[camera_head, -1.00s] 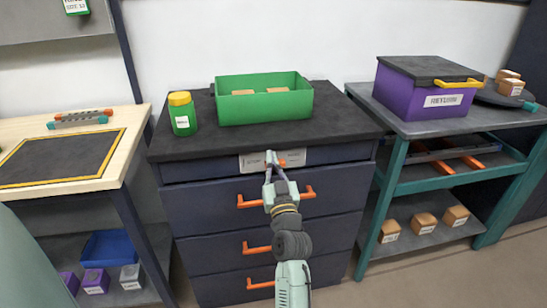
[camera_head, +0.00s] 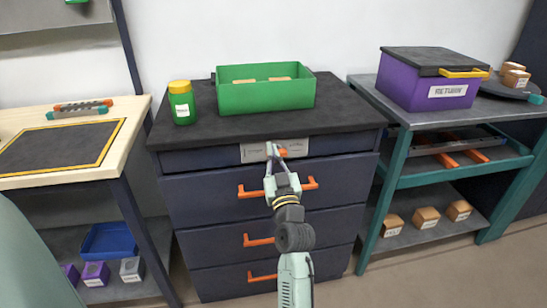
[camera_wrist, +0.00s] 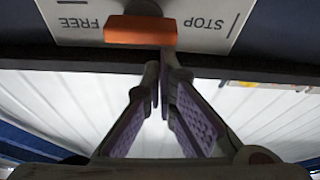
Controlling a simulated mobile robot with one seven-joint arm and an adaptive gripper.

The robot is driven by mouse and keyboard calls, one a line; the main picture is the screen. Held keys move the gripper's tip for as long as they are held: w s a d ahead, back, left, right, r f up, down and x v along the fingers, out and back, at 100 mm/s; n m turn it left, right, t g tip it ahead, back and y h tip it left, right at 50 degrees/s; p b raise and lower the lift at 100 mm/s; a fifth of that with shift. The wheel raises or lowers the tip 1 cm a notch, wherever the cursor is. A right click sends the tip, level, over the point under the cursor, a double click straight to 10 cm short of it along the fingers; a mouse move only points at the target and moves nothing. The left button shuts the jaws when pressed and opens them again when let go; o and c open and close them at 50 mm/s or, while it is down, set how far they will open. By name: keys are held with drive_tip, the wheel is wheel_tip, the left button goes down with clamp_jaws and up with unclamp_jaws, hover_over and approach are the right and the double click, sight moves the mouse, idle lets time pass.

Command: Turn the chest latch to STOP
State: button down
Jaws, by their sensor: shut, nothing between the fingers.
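The chest latch (camera_head: 283,152) is a small orange handle on a pale label plate (camera_head: 250,154) at the top front of the dark blue drawer chest (camera_head: 190,193). In the wrist view the latch (camera_wrist: 140,31) lies between the words FREE, on the left, and STOP, on the right, both upside down. My gripper (camera_head: 274,147) is in front of the plate, beside the latch. In the wrist view my gripper (camera_wrist: 160,72) is shut and empty, its tips at the latch's lower edge; contact cannot be told.
A green bin (camera_head: 266,98) and a green jar (camera_head: 181,103) stand on the chest top. Orange drawer handles (camera_head: 249,191) stick out below the latch, near my arm. A wooden table (camera_head: 128,130) stands left and a teal-framed shelf (camera_head: 395,185) right, with a purple box (camera_head: 410,88).

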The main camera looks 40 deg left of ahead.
drive_tip(key=shift+s+a+f+n+g+y+b, duration=0.2)
drive_tip(key=shift+n+b, duration=0.45)
drive_tip(key=shift+b, duration=0.55)
drive_tip(key=shift+w+d+f+n+g+y+b, duration=0.15)
drive_tip(key=shift+n+g+b, duration=0.15)
drive_tip(key=shift+n+b, duration=0.65)
drive_tip(key=n+g+b, duration=0.1)
drive_tip(key=n+b, duration=0.3)
drive_tip(key=b, duration=0.1)
drive_tip(key=f+n+g+b, duration=0.1)
drive_tip(key=n+g+b, duration=0.1)
drive_tip(key=n+b, duration=0.2)
drive_tip(key=f+n+g+b, duration=0.1)
drive_tip(key=n+g+b, duration=0.1)
drive_tip(key=n+b, duration=0.2)
drive_tip(key=shift+s+a+f+n+b, duration=0.2)
drive_tip(key=shift+s+a+n+b, duration=0.15)
drive_tip(key=shift+b, duration=1.45)
drive_tip(key=shift+d+f+n+g+b, duration=0.1)
drive_tip(key=shift+f+n+g+b, duration=0.15)
drive_tip(key=shift+n, duration=0.35)
drive_tip(key=shift+a+n+g+b, duration=0.15)
drive_tip(key=shift+n+b, duration=0.25)
drive_tip(key=shift+n, duration=0.25)
drive_tip(key=shift+d+f+n+g+b, duration=0.2)
drive_tip(key=shift+n+b, duration=0.1)
drive_tip(key=shift+n, duration=0.3)
drive_tip(key=shift+w+f+b, duration=0.1)
drive_tip(key=shift+f+b, duration=0.05)
drive_tip(key=shift+b, duration=0.15)
